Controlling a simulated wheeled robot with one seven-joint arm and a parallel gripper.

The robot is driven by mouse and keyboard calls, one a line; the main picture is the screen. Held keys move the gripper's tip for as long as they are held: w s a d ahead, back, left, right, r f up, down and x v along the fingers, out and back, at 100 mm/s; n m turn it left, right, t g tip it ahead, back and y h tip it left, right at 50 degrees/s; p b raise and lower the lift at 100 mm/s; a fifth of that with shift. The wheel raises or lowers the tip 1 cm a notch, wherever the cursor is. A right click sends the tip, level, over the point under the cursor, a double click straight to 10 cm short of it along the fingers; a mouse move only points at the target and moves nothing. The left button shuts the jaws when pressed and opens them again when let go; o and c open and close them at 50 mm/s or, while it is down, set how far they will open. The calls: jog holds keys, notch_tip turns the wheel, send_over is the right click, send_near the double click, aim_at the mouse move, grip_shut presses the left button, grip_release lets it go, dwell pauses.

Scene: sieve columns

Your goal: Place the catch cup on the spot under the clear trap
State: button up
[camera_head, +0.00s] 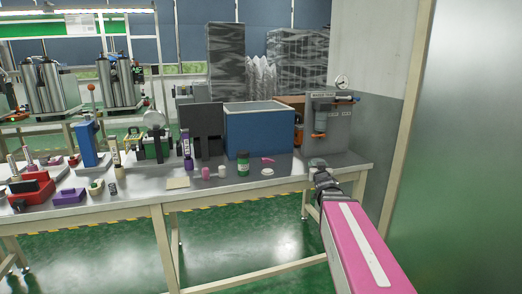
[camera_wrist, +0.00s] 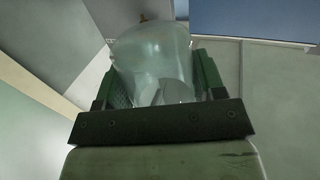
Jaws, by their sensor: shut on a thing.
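My gripper (camera_wrist: 160,90) shows in the wrist view with green-padded fingers on both sides of a translucent, pale catch cup (camera_wrist: 152,55), and it is shut on the cup. In the head view my gripper (camera_head: 321,179) is at the right end of the bench, in front of a grey wall station. A small grey rounded shape (camera_head: 317,162) shows just above the gripper there; I cannot tell for sure that it is the cup.
A blue bin (camera_head: 258,131) stands left of the station. In front of it are a green-labelled jar (camera_head: 243,163), a white disc (camera_head: 267,171) and a pink piece (camera_head: 267,160). The bench (camera_head: 215,185) has clear room along its front edge. A grey wall (camera_head: 465,130) closes the right side.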

jog(key=w+a+r, duration=0.3)
jog(key=r, duration=0.5)
jog(key=w+a+r, duration=0.2)
jog(key=w+r, duration=0.2)
jog(key=r, duration=0.4)
jog(key=shift+a+r+y, duration=0.3)
jog(key=shift+a+r, duration=0.05)
jog(key=shift+a, duration=0.05)
